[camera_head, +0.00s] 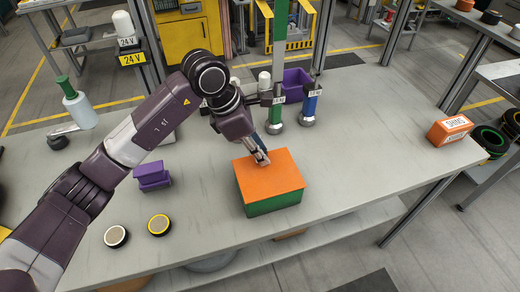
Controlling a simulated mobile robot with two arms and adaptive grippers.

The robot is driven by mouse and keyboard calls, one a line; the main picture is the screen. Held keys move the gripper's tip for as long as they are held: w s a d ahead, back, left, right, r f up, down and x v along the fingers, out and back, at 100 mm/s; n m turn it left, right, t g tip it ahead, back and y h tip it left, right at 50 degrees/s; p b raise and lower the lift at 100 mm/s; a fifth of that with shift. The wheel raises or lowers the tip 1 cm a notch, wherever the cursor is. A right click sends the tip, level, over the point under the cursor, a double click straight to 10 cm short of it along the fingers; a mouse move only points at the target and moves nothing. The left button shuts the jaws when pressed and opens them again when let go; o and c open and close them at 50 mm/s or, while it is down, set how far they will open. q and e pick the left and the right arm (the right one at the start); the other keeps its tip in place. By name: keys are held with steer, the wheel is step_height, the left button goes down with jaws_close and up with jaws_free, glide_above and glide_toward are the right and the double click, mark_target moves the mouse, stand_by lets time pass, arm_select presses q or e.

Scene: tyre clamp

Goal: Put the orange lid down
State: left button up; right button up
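The orange lid (272,180) is flat and rectangular. It lies over the green box (274,204) near the front middle of the grey table, and green walls show below its front and side edges. I see no clear gap between lid and box. My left gripper (262,160) points down at the back left part of the lid, with its fingertips at the lid's top. The fingers look close together, but whether they grip a part of the lid is too small to tell. My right gripper is not in view.
Two round pucks (159,225) and purple blocks (152,175) lie left of the box. Behind it stand a green post (278,60), a blue cylinder (310,103) and a purple bin (297,80). An orange carton (450,130) sits at the right end. The table's right middle is clear.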

arm_select(q)
steer(key=shift+o, duration=1.2)
steer(key=shift+r, duration=0.15)
steer(key=shift+r+p, duration=0.25)
steer(key=shift+p, duration=0.15)
steer(key=shift+r+p, duration=0.3)
steer(key=shift+p, duration=0.1)
steer(key=b+v, duration=0.4)
steer(key=v, duration=0.7)
steer(key=shift+a+r, duration=0.2)
steer(key=shift+r, duration=0.15)
